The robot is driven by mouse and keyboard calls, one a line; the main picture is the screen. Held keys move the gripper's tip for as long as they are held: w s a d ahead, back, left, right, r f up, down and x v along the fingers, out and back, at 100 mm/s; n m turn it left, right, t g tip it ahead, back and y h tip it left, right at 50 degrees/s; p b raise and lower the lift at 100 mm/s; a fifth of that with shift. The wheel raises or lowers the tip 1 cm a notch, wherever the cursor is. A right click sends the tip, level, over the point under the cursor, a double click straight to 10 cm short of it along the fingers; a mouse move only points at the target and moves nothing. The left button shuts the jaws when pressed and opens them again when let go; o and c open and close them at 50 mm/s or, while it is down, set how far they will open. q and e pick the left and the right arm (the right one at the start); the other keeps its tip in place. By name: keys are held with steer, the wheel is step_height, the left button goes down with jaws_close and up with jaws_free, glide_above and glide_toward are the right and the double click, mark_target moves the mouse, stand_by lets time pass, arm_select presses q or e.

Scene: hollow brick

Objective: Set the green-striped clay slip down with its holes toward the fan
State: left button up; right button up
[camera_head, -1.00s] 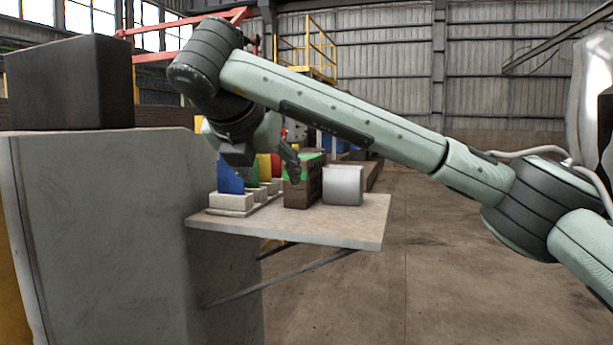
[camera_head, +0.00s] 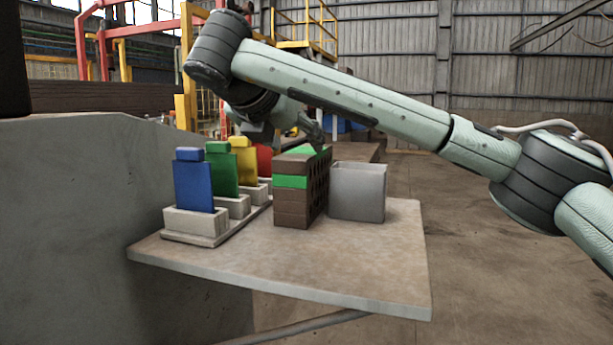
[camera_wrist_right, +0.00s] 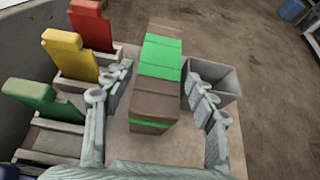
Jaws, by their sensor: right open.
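The green-striped clay slip (camera_head: 291,206) is a brown block with green bands, standing on a grey shelf (camera_head: 330,262). Its right-hand face in the head view shows rows of holes, toward the grey box. My right gripper (camera_head: 316,135) is at the slip's far top end, partly hidden by its own arm. In the right wrist view, the open fingers of the right gripper (camera_wrist_right: 158,75) lie on either side of the slip (camera_wrist_right: 155,98), with gaps visible. I cannot make out a fan. My left gripper is not in view.
A grey open box (camera_head: 357,192) stands close to the right of the slip. Blue (camera_head: 193,187), green (camera_head: 223,172), yellow (camera_head: 246,160) and red (camera_head: 264,160) upright plates stand in pale holders on the left. The shelf's front is clear.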

mark_target(303, 152)
steer(key=x, duration=0.3)
steer(key=shift+w+d+f+p, duration=0.1)
steer(key=shift+w+d+p, duration=0.1)
steer(key=shift+p, duration=0.2)
steer(key=shift+p+x, duration=0.65)
steer(key=shift+x, duration=1.7)
steer(key=shift+s+a+f, duration=0.1)
steer(key=shift+f, duration=0.05)
steer(key=c, duration=0.9)
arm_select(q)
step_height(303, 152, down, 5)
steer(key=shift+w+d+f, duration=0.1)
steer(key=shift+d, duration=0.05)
arm_select(e)
steer(key=shift+r, duration=0.2)
